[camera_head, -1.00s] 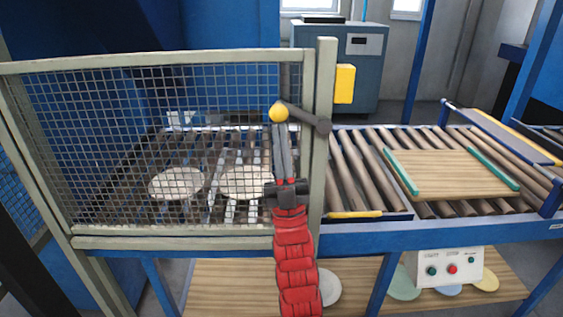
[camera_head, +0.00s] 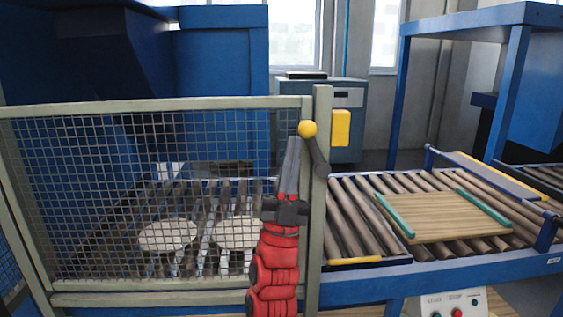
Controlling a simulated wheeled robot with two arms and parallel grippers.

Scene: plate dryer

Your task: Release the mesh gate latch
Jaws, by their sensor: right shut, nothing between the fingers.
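The mesh gate (camera_head: 120,190) has a pale frame with wire mesh, and its right edge lies along a pale upright post (camera_head: 322,110). The latch is a dark lever (camera_head: 319,160) with a yellow ball knob (camera_head: 307,129). It leans steeply, with the knob up and slightly left of its lower end by the post. My right gripper (camera_head: 294,140) is shut and empty, on a red arm rising from below. Its fingertips are just below and left of the knob; I cannot tell whether they touch the latch. My left gripper is out of view.
Behind the mesh, round white plates (camera_head: 168,235) sit on rollers. Right of the post, a roller conveyor (camera_head: 350,215) carries a wooden board with green edges (camera_head: 445,217). A button box (camera_head: 448,304) is at the bottom right. A grey cabinet (camera_head: 368,105) stands behind.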

